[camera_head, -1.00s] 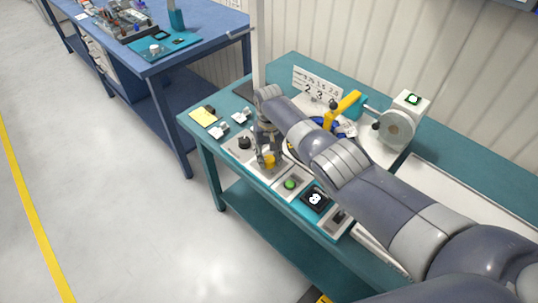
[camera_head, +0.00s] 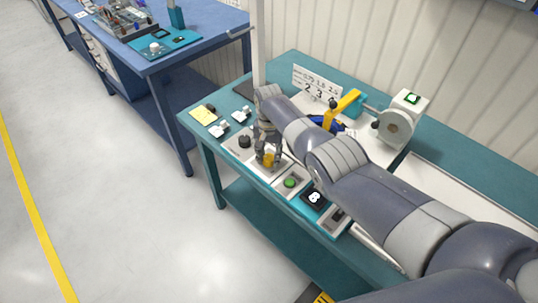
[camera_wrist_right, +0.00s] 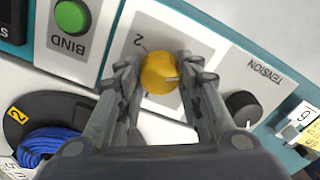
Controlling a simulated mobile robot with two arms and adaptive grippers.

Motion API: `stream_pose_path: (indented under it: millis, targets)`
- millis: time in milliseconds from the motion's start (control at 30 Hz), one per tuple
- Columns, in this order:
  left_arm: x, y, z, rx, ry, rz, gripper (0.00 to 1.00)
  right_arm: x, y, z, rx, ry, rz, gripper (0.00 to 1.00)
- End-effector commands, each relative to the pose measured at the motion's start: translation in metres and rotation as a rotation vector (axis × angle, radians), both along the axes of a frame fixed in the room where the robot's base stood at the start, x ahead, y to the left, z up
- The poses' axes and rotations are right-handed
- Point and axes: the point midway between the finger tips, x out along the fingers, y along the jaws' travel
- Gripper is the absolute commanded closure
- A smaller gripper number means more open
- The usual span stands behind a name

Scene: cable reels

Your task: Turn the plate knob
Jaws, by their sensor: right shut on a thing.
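The yellow plate knob (camera_wrist_right: 159,73) sits on a light panel (camera_wrist_right: 185,40) with a "2" printed near it. In the head view the knob (camera_head: 268,158) shows between the fingers. My right gripper (camera_head: 267,160) reaches down from above with its fingers on both sides of the knob. In the right wrist view the gripper (camera_wrist_right: 160,76) is shut on the knob, one finger at each side. My left gripper is in neither view.
A black tension knob (camera_wrist_right: 243,107) and a green bind button (camera_wrist_right: 71,15) flank the panel.

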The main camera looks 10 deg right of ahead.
Motion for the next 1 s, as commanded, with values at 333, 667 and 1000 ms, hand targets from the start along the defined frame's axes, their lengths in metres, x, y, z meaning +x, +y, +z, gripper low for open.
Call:
stream_pose_path:
  millis: [333,667,1000]
  targets:
    - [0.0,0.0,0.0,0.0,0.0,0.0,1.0,-0.001,0.0,-0.001,0.001,0.003,-0.003,0.62]
    - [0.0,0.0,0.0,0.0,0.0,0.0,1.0,0.0,0.0,0.0,0.0,0.001,-0.001,0.46]
    - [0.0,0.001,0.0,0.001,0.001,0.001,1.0,0.001,0.001,0.015,0.002,-0.002,0.0,0.46]
